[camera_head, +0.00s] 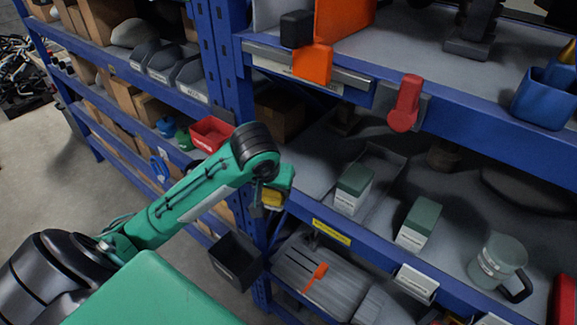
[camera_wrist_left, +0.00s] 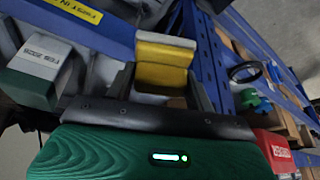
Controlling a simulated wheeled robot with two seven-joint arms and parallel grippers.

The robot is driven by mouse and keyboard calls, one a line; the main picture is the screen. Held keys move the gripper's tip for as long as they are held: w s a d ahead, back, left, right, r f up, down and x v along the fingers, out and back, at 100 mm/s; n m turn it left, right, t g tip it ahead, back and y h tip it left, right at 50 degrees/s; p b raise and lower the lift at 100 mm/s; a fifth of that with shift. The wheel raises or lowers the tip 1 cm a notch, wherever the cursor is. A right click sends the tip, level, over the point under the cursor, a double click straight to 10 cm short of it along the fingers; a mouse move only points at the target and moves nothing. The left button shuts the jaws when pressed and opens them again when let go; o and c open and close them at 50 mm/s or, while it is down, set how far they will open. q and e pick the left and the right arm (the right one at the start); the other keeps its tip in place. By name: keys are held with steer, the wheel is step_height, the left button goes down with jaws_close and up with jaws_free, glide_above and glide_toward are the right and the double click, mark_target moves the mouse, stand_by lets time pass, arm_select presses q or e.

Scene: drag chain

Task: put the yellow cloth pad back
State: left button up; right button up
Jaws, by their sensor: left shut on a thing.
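The yellow cloth pad (camera_wrist_left: 162,72), with a whitish top edge, stands between the fingers of my left gripper (camera_wrist_left: 160,92) in the left wrist view. The gripper is shut on it. In the head view the left gripper (camera_head: 268,204) is beside the blue shelf post, near the front edge of the middle shelf. Only a small part of the yellow pad (camera_head: 273,198) shows there, and the wrist hides the rest. My right gripper is not in view.
A black open bin (camera_head: 236,258) is below the gripper at the post. Green-and-white boxes (camera_head: 353,188) and a lidded mug (camera_head: 497,262) stand on the middle shelf to the right. A red bin (camera_head: 211,134) is to the left. A red-handled item (camera_head: 405,103) hangs from the upper shelf.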

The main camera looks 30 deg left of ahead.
arm_select(q)
steer(key=w, duration=0.2)
steer(key=w+a, duration=0.1)
steer(key=w, duration=0.1)
steer(key=w+a, duration=0.1)
steer(key=w, duration=0.2)
steer(key=shift+w+r, duration=0.1)
steer(key=w+p, duration=0.1)
steer(key=w, duration=0.1)
steer(key=w+a+p, duration=0.1)
steer(key=w, duration=0.1)
steer(key=shift+a, duration=0.2)
steer(key=shift+w+a, duration=0.15)
steer(key=shift+w, duration=0.25)
step_height(320, 180, down, 3)
steer(key=shift+f+p, duration=0.1)
steer(key=shift+p, duration=1.05)
steer(key=shift+f, duration=0.45)
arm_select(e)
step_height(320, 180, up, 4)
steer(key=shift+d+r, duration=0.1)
